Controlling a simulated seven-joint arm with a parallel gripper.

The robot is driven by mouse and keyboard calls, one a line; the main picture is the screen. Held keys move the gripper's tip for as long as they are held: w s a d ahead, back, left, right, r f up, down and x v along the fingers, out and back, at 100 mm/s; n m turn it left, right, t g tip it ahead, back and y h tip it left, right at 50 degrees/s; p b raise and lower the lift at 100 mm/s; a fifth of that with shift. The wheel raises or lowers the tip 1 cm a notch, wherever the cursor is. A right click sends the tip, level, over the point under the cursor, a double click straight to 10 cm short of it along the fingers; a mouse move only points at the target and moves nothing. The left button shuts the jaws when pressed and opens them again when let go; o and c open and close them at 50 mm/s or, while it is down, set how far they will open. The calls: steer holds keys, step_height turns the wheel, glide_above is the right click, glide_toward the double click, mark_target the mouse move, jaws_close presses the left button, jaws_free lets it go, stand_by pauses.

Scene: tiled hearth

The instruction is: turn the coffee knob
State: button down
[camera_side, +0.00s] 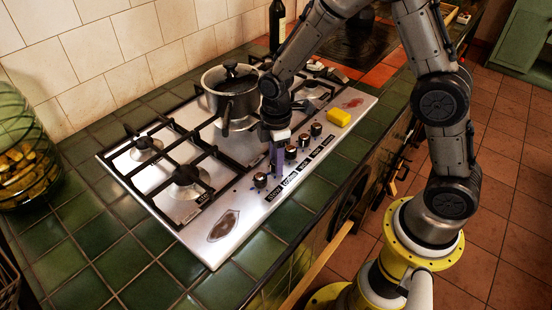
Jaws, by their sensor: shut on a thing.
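A steel stove top (226,226) has a row of dark knobs along its front edge, with small labels in front of them. My gripper (276,168) points down at the second knob from the left, in line with the label that seems to read COFFEE (290,181). Its fingers are shut on that coffee knob, which they mostly hide. The knob's turn angle cannot be seen. The leftmost knob (260,180) stands free to the left. Other knobs (303,140) stand close by to the right.
A lidded pot (230,98) sits on a burner just behind my gripper. Black grates (186,174) cover the left burners. A yellow sponge (339,117) lies at the right of the stove.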

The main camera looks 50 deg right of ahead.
steer(key=shift+m, duration=0.3)
steer(key=m, duration=0.6)
steer(key=shift+m, duration=0.3)
steer(key=m, duration=0.3)
steer(key=shift+w+r, duration=0.1)
steer(key=shift+m, duration=1.9)
steer(key=shift+c, duration=2.3)
jaws_free()
step_height(320, 180, up, 14)
